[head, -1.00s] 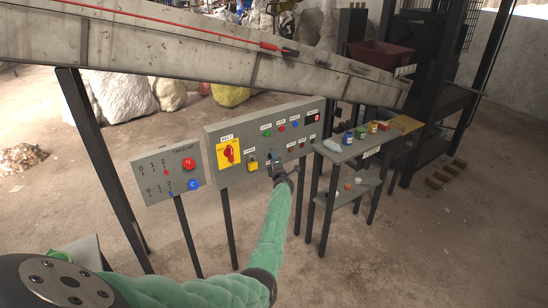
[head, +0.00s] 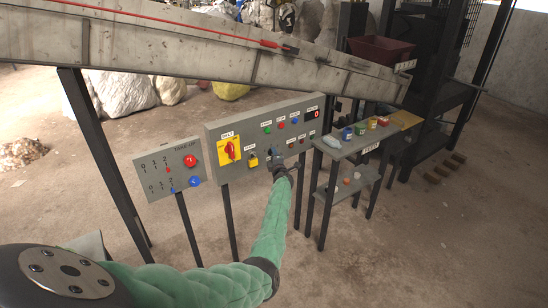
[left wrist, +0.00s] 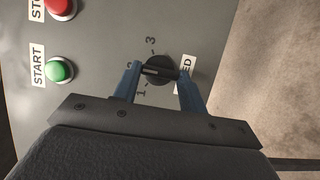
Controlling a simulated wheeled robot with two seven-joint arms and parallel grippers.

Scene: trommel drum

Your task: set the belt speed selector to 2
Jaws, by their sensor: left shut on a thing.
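The belt speed selector (left wrist: 160,70) is a black round knob with a raised bar, on a grey panel in the left wrist view. The numbers 1 and 3 show beside it; the one between them is mostly hidden by a finger. The bar lies across the picture, and its pale line points left, toward that middle number. My left gripper (left wrist: 161,73) has its blue fingers at both ends of the bar and is shut on it. In the head view the left gripper (head: 278,170) is at the panel's lower edge and hides the selector. My right gripper is not in view.
A green start button (left wrist: 60,70) and a red button (left wrist: 61,8) sit close by. The belt panel (head: 210,146) also bears a yellow-backed red switch (head: 229,151). A take-up panel (head: 147,190) stands left, a shelf table (head: 350,150) right. The conveyor (head: 200,50) passes above.

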